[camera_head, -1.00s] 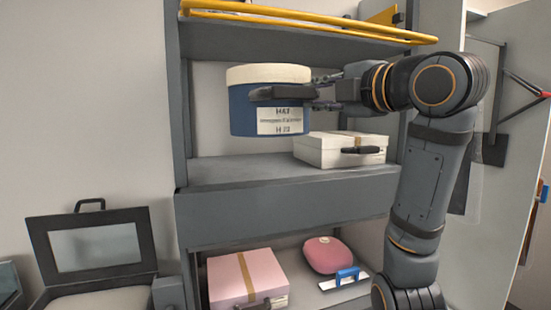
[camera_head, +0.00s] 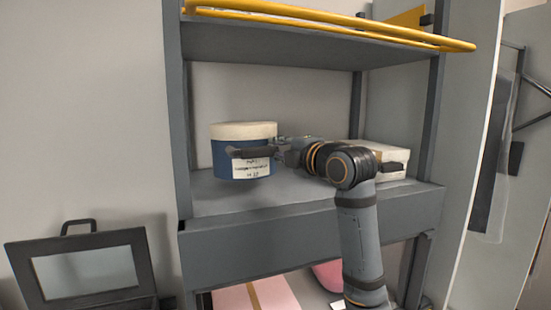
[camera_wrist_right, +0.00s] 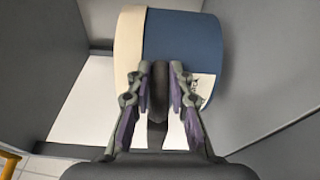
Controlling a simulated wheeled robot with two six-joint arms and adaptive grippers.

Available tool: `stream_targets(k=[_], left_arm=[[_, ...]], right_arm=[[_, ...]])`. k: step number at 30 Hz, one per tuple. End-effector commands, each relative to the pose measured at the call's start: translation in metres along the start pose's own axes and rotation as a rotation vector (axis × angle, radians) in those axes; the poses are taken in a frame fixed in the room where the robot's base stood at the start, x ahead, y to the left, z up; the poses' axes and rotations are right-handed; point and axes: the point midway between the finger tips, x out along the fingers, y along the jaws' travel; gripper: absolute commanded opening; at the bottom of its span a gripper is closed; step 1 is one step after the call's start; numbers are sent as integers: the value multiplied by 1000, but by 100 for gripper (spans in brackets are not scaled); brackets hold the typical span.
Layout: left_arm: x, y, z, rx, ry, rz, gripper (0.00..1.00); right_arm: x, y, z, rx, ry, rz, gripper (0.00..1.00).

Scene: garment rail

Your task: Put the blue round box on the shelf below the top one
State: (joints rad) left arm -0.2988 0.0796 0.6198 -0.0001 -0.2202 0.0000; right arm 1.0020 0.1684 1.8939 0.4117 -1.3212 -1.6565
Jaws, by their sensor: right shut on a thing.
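The blue round box (camera_head: 228,160) has a cream lid, a white label and a dark handle. It is upright inside the bay below the top shelf (camera_head: 300,45), over the left part of the second shelf (camera_head: 300,188). I cannot tell whether its bottom touches that shelf. My right gripper (camera_head: 281,150) reaches in from the right and is shut on the box's handle. In the right wrist view, the fingers (camera_wrist_right: 158,88) close around the dark handle (camera_wrist_right: 157,108), with the box (camera_wrist_right: 183,45) just beyond. My left gripper is not in view.
A white box (camera_head: 385,163) stands on the same shelf at right, partly behind my arm. Grey posts (camera_head: 176,110) bound the bay. Yellow rails (camera_head: 330,22) run above the top shelf. A pink box (camera_head: 255,297) is below. A black open case (camera_head: 82,268) is at left.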

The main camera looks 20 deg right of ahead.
Motion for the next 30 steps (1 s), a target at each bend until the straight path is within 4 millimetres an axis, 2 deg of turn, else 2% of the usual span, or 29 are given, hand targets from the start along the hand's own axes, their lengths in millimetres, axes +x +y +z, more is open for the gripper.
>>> stream_targets(k=[1, 4, 7, 10, 14, 17, 23, 24, 28, 30], left_arm=[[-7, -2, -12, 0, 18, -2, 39], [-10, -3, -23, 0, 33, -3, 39], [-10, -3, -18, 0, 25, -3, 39], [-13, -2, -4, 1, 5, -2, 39], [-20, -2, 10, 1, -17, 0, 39], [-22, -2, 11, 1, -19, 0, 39], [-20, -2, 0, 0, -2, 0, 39], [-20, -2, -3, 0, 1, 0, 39], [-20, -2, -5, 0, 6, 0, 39], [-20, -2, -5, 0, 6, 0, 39]], right_arm=[[5, -3, 0, 1, 0, 2, 0], [12, -12, 0, -1, 0, 5, 0], [15, -16, 0, -2, -1, 8, 0], [18, -20, 0, 0, 0, 4, 0], [20, -42, -2, -1, -1, 3, 0], [20, -52, -2, -2, -1, 6, 0], [20, -53, -3, -2, -1, 6, 0], [20, -55, -2, -2, -1, 2, 23], [20, -54, -2, -2, -1, 3, 40], [20, -54, -2, -2, -1, 3, 43]])
